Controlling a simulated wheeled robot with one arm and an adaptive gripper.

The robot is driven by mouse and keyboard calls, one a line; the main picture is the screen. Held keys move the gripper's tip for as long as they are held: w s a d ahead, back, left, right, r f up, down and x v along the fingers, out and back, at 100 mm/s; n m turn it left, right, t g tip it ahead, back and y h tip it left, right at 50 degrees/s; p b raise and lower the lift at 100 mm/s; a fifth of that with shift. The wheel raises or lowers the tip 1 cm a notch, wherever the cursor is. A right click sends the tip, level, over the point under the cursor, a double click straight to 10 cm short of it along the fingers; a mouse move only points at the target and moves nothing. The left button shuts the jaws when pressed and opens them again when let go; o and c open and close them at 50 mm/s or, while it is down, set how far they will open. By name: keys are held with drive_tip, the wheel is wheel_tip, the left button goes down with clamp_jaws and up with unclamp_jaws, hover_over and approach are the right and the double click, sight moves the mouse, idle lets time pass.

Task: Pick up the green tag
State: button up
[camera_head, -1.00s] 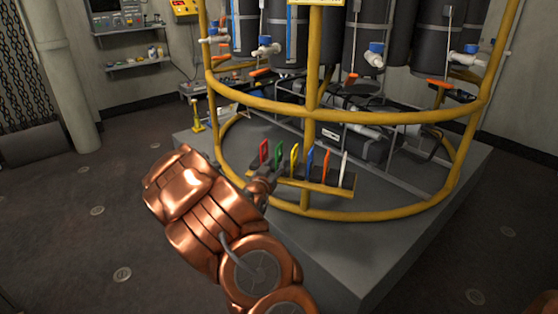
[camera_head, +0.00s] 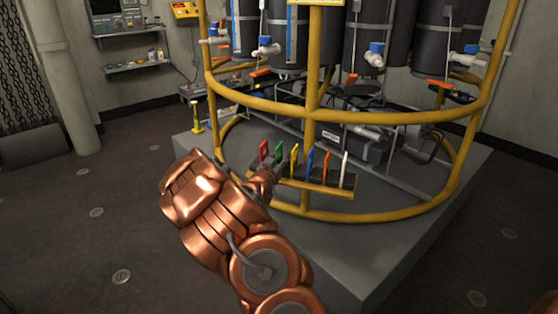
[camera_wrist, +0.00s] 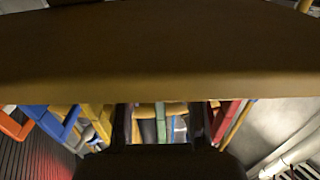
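The green tag (camera_head: 279,152) stands upright in a row of coloured tags on a yellow-edged rack (camera_head: 322,187), between the red tag (camera_head: 264,150) and the yellow tag (camera_head: 294,154). My gripper (camera_head: 270,173) is at the row's left end, close in front of the green tag; its fingers are hard to make out there. In the wrist view, the dark fingers of my gripper (camera_wrist: 160,138) stand apart, with the green tag (camera_wrist: 161,122) seen between them. I cannot tell whether they touch it. A broad brownish band hides the upper part of the wrist view.
A blue tag (camera_head: 310,161), an orange tag (camera_head: 325,166) and a white tag (camera_head: 345,166) stand further right. A yellow tubular frame (camera_head: 400,118) curves above and around the rack, over a grey plinth (camera_head: 330,255). Open floor (camera_head: 60,220) lies to the left.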

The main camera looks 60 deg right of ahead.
sight(279, 147)
clamp_jaws()
drive_tip(key=shift+r, duration=0.1)
drive_tip(key=shift+r, duration=0.3)
wheel_tip(279, 147, up, 4)
drive_tip(key=shift+f+p, duration=0.25)
drive_tip(key=shift+p, duration=0.4)
drive_tip(key=s+v, duration=0.1)
drive_tip(key=v, duration=1)
drive_tip(key=shift+a+b, duration=0.1)
drive_tip(key=shift+b, duration=0.4)
